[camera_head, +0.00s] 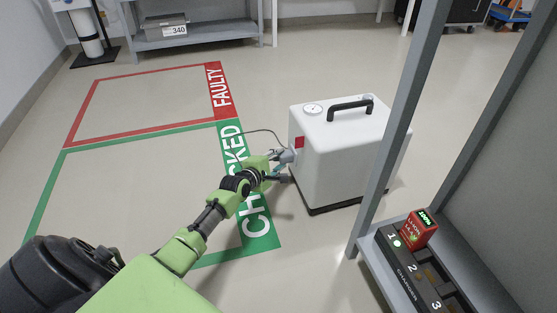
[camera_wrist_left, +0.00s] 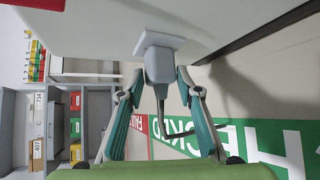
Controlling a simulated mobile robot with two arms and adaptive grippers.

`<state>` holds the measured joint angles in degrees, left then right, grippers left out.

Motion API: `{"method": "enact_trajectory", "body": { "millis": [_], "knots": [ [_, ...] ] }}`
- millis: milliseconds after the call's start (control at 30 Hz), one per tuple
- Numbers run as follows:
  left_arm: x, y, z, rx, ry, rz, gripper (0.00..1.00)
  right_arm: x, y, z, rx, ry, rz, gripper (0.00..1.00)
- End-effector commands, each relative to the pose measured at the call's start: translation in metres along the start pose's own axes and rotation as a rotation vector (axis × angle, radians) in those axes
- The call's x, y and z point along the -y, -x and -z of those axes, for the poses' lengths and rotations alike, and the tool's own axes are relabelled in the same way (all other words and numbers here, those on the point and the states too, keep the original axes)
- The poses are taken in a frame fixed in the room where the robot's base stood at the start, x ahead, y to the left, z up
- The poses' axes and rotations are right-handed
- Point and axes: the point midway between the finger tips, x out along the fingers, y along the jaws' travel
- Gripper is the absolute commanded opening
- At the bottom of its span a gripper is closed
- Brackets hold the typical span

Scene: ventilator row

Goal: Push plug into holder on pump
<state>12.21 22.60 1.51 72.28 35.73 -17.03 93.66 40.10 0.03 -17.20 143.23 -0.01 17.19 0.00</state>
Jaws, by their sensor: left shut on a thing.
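The pump (camera_head: 335,150) is a white box with a black handle and a round gauge on top, standing on the floor. A grey plug (camera_wrist_left: 158,66) is at the pump's left side, with its dark cable hanging from it in the left wrist view. Its front end meets a pale square holder (camera_wrist_left: 160,44) on the pump wall; how deep it sits I cannot tell. My left gripper (camera_head: 281,166) is at that side, its teal-padded fingers (camera_wrist_left: 160,76) shut on the plug from both sides. My right gripper is not in view.
A grey rack post (camera_head: 400,110) stands right of the pump, with a charger (camera_head: 405,265) and a red battery (camera_head: 419,230) on its shelf. Red FAULTY (camera_head: 222,90) and green CHECKED (camera_head: 262,225) floor zones lie left, empty of objects. A grey shelf (camera_head: 200,38) stands behind.

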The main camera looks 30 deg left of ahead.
Motion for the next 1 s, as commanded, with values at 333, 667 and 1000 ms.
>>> {"method": "enact_trajectory", "body": {
  "millis": [333, 667, 1000],
  "knots": [
    [-0.002, 0.0, -0.001, 0.001, 0.007, -0.001, 0.52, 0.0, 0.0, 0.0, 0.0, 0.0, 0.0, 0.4],
    [0.0, 0.002, 0.0, 0.001, 0.005, 0.001, 0.52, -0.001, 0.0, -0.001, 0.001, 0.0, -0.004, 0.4],
    [0.002, 0.045, -0.001, 0.002, 0.006, 0.001, 0.52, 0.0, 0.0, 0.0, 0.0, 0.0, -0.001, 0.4]
  ]
}}
